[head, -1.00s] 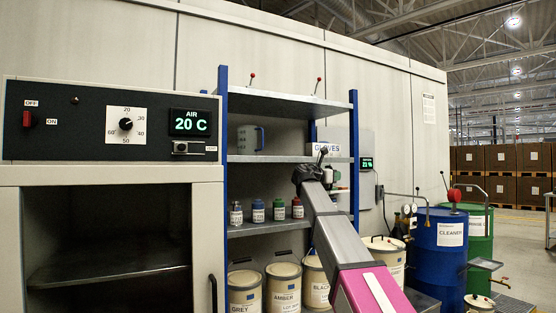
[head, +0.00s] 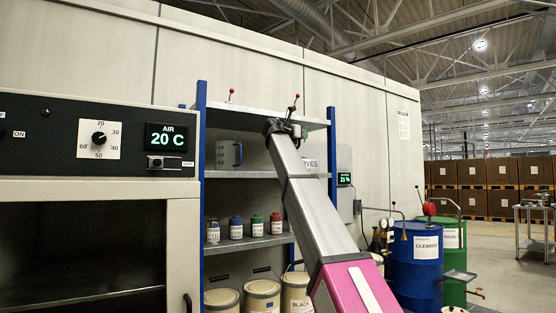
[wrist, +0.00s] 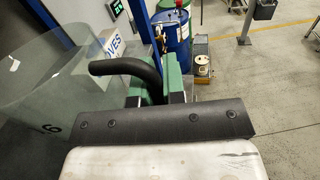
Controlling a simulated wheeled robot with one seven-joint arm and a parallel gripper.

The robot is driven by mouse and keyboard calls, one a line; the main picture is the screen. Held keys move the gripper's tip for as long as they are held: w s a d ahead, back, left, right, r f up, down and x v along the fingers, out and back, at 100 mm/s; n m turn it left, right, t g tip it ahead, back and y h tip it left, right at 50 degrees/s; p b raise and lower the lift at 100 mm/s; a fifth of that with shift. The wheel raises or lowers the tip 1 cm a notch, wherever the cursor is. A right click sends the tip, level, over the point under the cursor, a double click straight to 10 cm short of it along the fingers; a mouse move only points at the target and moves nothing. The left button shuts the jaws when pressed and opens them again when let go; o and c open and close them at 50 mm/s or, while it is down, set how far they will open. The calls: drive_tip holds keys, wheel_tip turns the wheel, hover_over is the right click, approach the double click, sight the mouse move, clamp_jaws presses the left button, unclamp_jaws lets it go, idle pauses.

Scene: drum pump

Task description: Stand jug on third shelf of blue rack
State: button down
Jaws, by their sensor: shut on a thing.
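In the wrist view a clear jug (wrist: 40,92) with a "6" mark and a black handle (wrist: 125,68) is at the left. My gripper (wrist: 155,93) has green fingers shut on that handle. The jug's base is out of view. In the head view my gripper (head: 290,130) is in front of the blue rack (head: 201,190), just below its top shelf (head: 262,112) in the picture. A grey jug (head: 229,153) with a blue handle stands at the left of the shelf below the top one (head: 250,174).
Several small bottles (head: 236,228) stand on a lower shelf (head: 250,244), with pails (head: 262,294) below. Red-knobbed rods (head: 230,95) rise at the top shelf. A gloves box (head: 310,164) is partly behind my arm. Blue (head: 415,262) and green drums (head: 453,240) stand right.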

drive_tip(key=w+a, duration=0.8)
drive_tip(key=w, duration=0.4)
drive_tip(key=shift+a+f, duration=0.1)
drive_tip(key=shift+f, duration=3.4)
drive_tip(key=shift+f, duration=0.15)
drive_tip(key=c, duration=1.2)
unclamp_jaws()
drive_tip(key=shift+a, duration=0.1)
drive_tip(key=v, duration=0.7)
drive_tip(key=shift+s+a, duration=0.1)
drive_tip(key=shift+s, duration=0.05)
